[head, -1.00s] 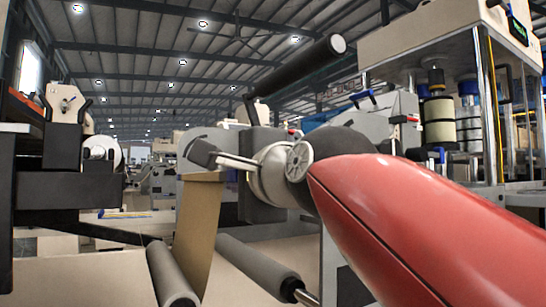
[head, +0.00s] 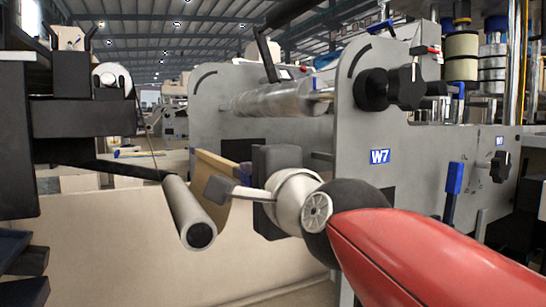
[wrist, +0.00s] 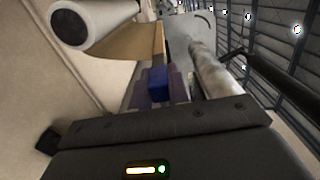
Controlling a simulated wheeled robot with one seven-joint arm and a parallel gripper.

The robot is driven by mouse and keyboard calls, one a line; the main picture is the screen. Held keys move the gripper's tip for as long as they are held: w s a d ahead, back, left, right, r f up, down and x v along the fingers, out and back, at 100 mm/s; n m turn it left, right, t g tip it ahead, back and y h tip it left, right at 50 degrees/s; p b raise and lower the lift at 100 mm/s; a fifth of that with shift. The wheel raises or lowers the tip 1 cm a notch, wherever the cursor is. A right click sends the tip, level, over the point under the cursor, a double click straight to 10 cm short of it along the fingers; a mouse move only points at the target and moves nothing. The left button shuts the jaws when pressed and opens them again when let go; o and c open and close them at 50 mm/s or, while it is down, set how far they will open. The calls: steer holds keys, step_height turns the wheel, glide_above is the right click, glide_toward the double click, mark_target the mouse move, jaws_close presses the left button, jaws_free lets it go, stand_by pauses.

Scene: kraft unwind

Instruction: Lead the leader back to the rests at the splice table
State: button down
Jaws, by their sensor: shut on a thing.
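The leader is a strip of brown kraft (head: 213,168), seen partly behind the grey roller in the head view. It also shows in the wrist view (wrist: 128,46), running from beside the white roller to my fingers. My gripper (wrist: 159,78) is shut on its edge, with blue and purple fingers. I cannot tell which parts are the splice table's rests.
A grey machine side plate marked W7 (head: 372,128) stands close at right, with black knobs. A shiny roll (head: 280,98) lies behind my wrist. A dark frame (head: 85,118) with a white roll stands at left. A beige panel (head: 110,235) fills the lower left.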

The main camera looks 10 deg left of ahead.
step_height(320, 180, down, 11)
steer(key=shift+f, duration=0.2)
stand_by(0.6)
steer(key=shift+s+a+f, duration=0.25)
steer(key=shift+a+f, duration=0.15)
steer(key=shift+f, duration=0.3)
steer(key=shift+s+a+f, duration=0.3)
steer(key=shift+a+f, duration=0.05)
steer(key=shift+f, duration=0.35)
steer(key=shift+s+a+f, duration=0.25)
steer(key=shift+a+f, duration=0.15)
steer(key=shift+f, duration=0.3)
steer(key=s+a+p, duration=0.4)
steer(key=s+a, duration=0.1)
steer(key=a, duration=0.1)
steer(key=shift+a, duration=0.4)
